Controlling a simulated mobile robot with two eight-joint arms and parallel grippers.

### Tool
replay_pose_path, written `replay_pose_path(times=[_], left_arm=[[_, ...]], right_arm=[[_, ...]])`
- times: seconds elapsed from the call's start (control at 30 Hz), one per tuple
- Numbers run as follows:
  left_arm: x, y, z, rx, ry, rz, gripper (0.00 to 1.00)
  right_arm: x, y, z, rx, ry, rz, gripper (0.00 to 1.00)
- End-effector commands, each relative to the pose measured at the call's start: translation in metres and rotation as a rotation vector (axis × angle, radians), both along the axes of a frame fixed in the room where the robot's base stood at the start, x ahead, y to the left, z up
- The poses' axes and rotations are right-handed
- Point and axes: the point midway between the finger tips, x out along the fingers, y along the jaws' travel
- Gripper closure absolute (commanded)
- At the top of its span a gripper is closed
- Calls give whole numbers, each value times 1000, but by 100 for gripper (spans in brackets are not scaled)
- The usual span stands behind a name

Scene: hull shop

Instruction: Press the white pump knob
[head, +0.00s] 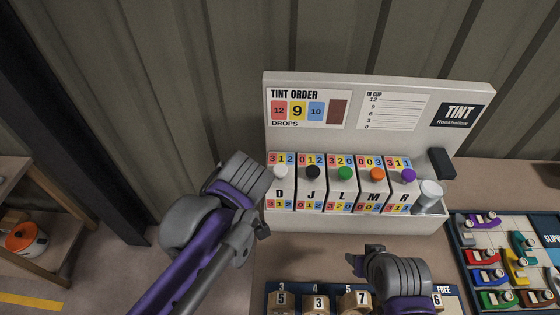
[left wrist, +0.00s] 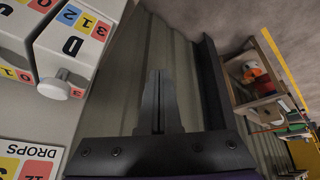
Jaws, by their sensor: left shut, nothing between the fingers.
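In the left wrist view the white knob (left wrist: 60,86) shows at the left, apart from the fingers. My left gripper (head: 263,230) is close to the dispenser's left end, its tips partly hidden by my own arm. In the left wrist view my left gripper (left wrist: 159,95) is shut and empty. My right gripper (head: 360,262) is in front of the dispenser, low in the head view; its fingers are unclear.
Black (head: 313,172), green (head: 345,173), orange (head: 377,174) and purple (head: 408,175) knobs stand in a row right of the white one. A grey cup (head: 429,194) is at the row's right end. A tray of coloured pieces (head: 459,240) lies at the right.

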Motion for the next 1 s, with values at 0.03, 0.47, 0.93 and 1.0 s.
replay_pose_path(times=[0.03, 0.47, 0.93, 1.0], left_arm=[[19, -18, 27, 0, -47, 79, 100], [84, -107, 136, -93, -458, 614, 100], [85, -110, 138, -107, -484, 645, 100], [84, -111, 136, -106, -484, 645, 100]], right_arm=[[6, 0, 13, 0, -12, 0, 50], [26, 0, 45, 0, -49, 0, 50], [25, 0, 44, 0, -48, 0, 50], [24, 0, 43, 0, -47, 0, 50]])
